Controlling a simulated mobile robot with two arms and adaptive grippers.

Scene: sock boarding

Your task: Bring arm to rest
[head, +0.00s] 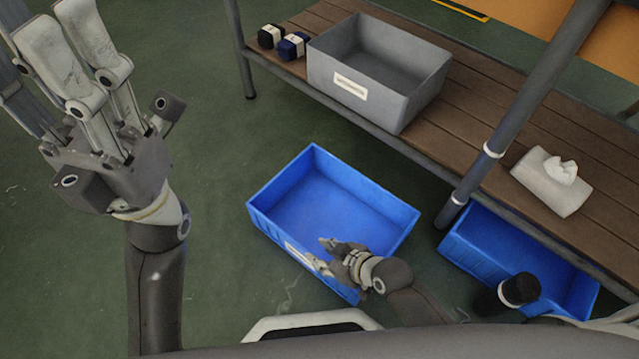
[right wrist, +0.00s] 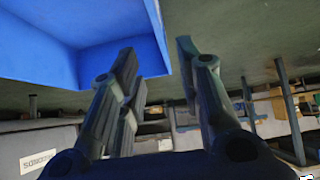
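My left gripper (head: 65,25) is large in the head view at the upper left, raised close to the camera. Its light-grey fingers stand apart with nothing visible between them. My right gripper (head: 325,256) is lower, at the front edge of a blue bin (head: 405,217); its arm comes in from the right. In the right wrist view the dark fingers of the right gripper (right wrist: 157,62) are apart and empty. A blue bin's wall (right wrist: 125,20) shows close by at the upper left there. Whether the gripper touches the bin I cannot tell.
A wooden bench (head: 470,130) carries a grey labelled bin (head: 425,95), two dark rolled bundles (head: 270,36) (head: 292,46) and a white tissue box (head: 548,183). A second blue bin (head: 470,245) stands partly under it. A dark cylinder (head: 520,289) shows near that bin. Green floor (head: 225,200) is clear.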

